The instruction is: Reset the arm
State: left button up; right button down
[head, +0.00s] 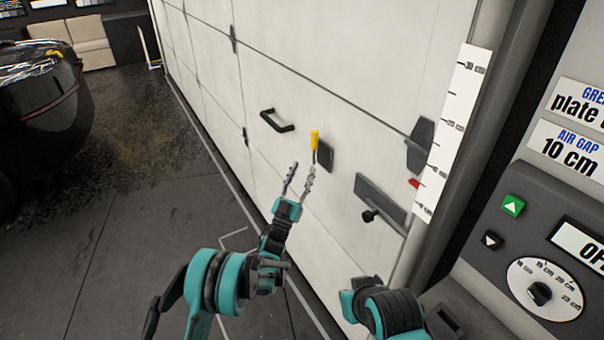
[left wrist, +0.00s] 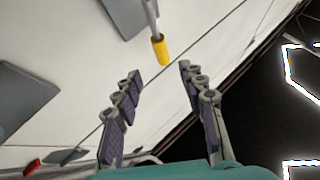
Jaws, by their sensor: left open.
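My left gripper (head: 299,180) is raised in front of the white panelled door (head: 290,70), with its fingers pointing up. Its fingers are spread and empty. In the left wrist view the two fingers (left wrist: 160,95) stand apart with nothing between them. A lever with a yellow grip (head: 315,141) on a grey plate (head: 324,154) is just beyond the fingertips. The yellow grip (left wrist: 160,48) also shows ahead of the fingers in the left wrist view, apart from them. Part of my right arm (head: 385,310) shows at the bottom; its gripper is out of view.
A black handle (head: 277,121) and a grey latch plate with a dark knob (head: 381,202) are on the door. A ruler (head: 455,130) and a control panel with a dial (head: 540,292) stand at right. A dark car (head: 40,110) is at left; the floor between is clear.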

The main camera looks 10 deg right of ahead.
pick_arm(q)
jog(key=w+a+r+n+y, duration=0.35)
jog(key=a+r+y, duration=0.4)
jog(key=a, duration=0.25)
jog(key=s+a+r+n+g+y, duration=0.3)
jog(key=s+a+g+y, duration=0.15)
jog(key=s+a, duration=0.6)
jog(key=s+a+f+g+y, duration=0.1)
jog(key=s+a+f, duration=0.3)
jog(key=s, duration=0.7)
jog(key=s+a+f+g+y, duration=0.1)
jog(key=s+a+f+g, duration=0.3)
jog(key=s, duration=0.7)
jog(key=s+a+f+n+g+y, duration=0.1)
jog(key=s+a+f+g, duration=0.2)
jog(key=s+f, duration=0.3)
jog(key=s+a, duration=0.1)
jog(key=s, duration=0.4)
jog(key=shift+a+f, duration=0.25)
jog(key=shift+a, duration=0.05)
